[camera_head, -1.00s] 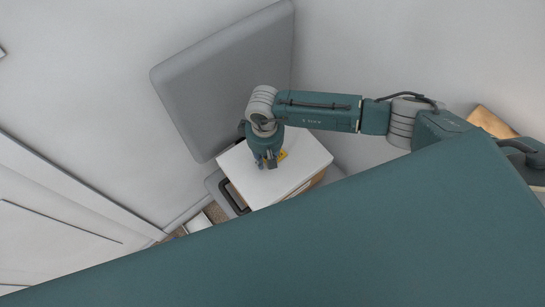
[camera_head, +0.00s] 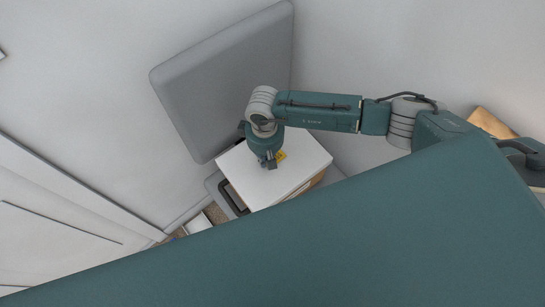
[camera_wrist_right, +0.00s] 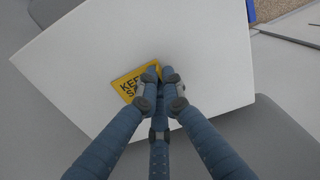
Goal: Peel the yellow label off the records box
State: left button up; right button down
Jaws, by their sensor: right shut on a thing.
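The records box (camera_head: 301,165) has a white top and stands on a grey chair seat. The yellow label (camera_wrist_right: 132,82) lies on the box top, with dark lettering partly readable as "KEE". In the head view the label (camera_head: 281,156) shows as a small yellow patch beside my right gripper (camera_head: 268,162). In the wrist view my right gripper (camera_wrist_right: 160,88) is shut on the label's edge, its fingers covering the right part. Whether the label's edge is lifted cannot be told. My left gripper is not in view.
The grey chair back (camera_head: 222,78) rises behind the box. A black armrest or handle (camera_head: 229,197) is at the box's left side. A brown box (camera_head: 491,122) lies at the far right. My own teal body covers the lower part of the head view.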

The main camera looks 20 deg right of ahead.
jog(key=shift+s+a+r+p, duration=0.1)
jog(key=shift+a+r+p, duration=0.1)
jog(key=shift+r, duration=0.35)
jog(key=shift+a+r+p, duration=0.15)
jog(key=shift+r+p, duration=0.1)
jog(key=shift+r, duration=0.3)
jog(key=shift+s+a+r+p, duration=0.1)
jog(key=shift+a+r+p, duration=0.1)
jog(key=shift+r, duration=0.35)
dwell(0.3)
jog(key=shift+r+p, duration=1.25)
jog(key=shift+r, duration=1.25)
